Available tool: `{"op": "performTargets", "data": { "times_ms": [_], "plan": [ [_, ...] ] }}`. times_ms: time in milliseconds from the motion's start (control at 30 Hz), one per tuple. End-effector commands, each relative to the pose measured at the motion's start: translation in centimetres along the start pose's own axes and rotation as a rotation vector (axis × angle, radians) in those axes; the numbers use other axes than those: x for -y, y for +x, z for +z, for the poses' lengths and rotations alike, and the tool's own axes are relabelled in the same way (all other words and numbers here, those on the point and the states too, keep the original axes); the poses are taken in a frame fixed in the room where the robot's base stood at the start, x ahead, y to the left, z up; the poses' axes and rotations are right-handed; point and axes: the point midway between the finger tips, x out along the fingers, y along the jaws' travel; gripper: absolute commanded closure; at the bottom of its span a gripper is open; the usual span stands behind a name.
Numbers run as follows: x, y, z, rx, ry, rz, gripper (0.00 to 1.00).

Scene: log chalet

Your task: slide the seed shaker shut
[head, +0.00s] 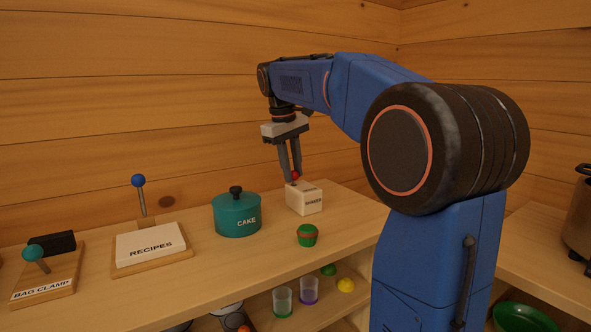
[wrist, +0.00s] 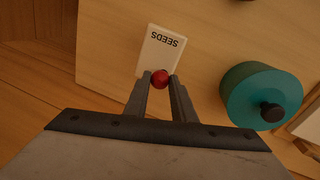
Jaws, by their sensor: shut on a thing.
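The seed shaker (head: 304,199) is a small white box standing on the wooden counter, to the right of the teal pot. In the wrist view its pale top (wrist: 160,50) reads SEEDS. A red knob (wrist: 160,78) sits at the shaker's end nearest my gripper. My gripper (head: 292,180) points down over the shaker and is shut on the red knob, with one finger on each side in the wrist view (wrist: 160,80). The fingers hide part of the knob, and I cannot tell how far the lid is slid.
A teal pot marked CAKE (head: 237,215) stands left of the shaker, and a green and red cupcake-like object (head: 307,235) stands in front. Further left are a RECIPES box (head: 150,243) and a bag clamp (head: 46,281). The log wall (head: 150,90) rises behind.

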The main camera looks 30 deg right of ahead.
Motion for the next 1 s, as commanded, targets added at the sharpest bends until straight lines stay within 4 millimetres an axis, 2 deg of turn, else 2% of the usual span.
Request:
{"op": "performTargets", "data": {
  "times_ms": [33,67,133,433,567,767,1000],
  "plan": [
    [0.3,-0.1,-0.1,-0.002,-0.003,-0.006,1.00],
    [0.3,-0.1,-0.1,-0.002,-0.003,-0.006,0.75],
    [0.3,-0.1,-0.1,-0.002,-0.003,-0.006,0.59],
    [0.2,-0.1,-0.1,-0.001,-0.002,-0.004,0.59],
    [0.2,-0.8,-0.1,-0.001,-0.002,-0.004,0.59],
    [0.2,-3.9,-0.2,-0.003,-0.003,-0.003,0.59],
    [0.2,-8.8,-0.1,-0.004,-0.002,-0.003,0.59]
  ]
}}
